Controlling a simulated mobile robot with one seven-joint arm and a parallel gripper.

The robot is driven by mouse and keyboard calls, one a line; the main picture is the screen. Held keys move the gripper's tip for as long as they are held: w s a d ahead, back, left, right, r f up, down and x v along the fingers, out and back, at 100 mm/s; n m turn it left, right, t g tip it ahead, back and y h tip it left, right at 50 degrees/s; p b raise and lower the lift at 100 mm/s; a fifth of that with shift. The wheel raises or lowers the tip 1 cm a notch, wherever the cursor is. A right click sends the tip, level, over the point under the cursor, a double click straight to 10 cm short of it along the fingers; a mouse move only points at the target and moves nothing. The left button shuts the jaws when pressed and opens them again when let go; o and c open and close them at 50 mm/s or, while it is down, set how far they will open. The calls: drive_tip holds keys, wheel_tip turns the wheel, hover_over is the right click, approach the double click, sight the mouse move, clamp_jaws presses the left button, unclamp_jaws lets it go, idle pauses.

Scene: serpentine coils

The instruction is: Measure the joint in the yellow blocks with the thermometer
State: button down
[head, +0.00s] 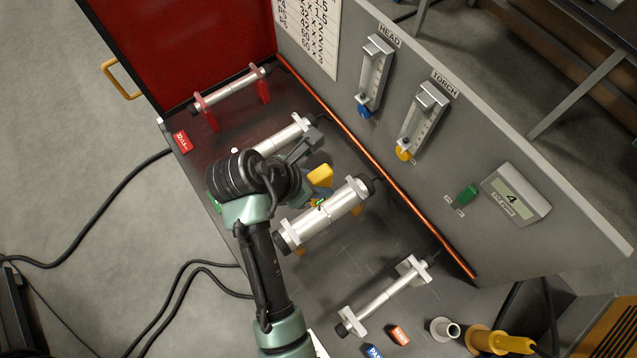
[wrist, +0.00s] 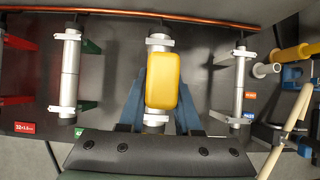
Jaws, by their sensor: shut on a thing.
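My gripper (wrist: 161,92) is shut on a yellow thermometer (wrist: 162,80), one finger on each side of it in the wrist view. The thermometer also shows in the head view (head: 320,176), partly hidden by my arm. It is held close beside the thick silver tube (head: 328,214); any contact cannot be told. Yellow-orange blocks (head: 357,211) show under this tube, mostly hidden. In the wrist view the thermometer covers the tube's middle, so the joint is hidden there; only the tube's white-clamped ends (wrist: 159,40) show.
A tube in red blocks (head: 230,91) and another silver tube (head: 278,138) lie farther back. A thin tube (head: 385,297) lies in front. A copper pipe (head: 380,170) runs along the panel (head: 475,150). A yellow-handled tool (head: 500,343) stands front right.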

sight(314, 177)
drive_tip(key=shift+r, duration=1.7)
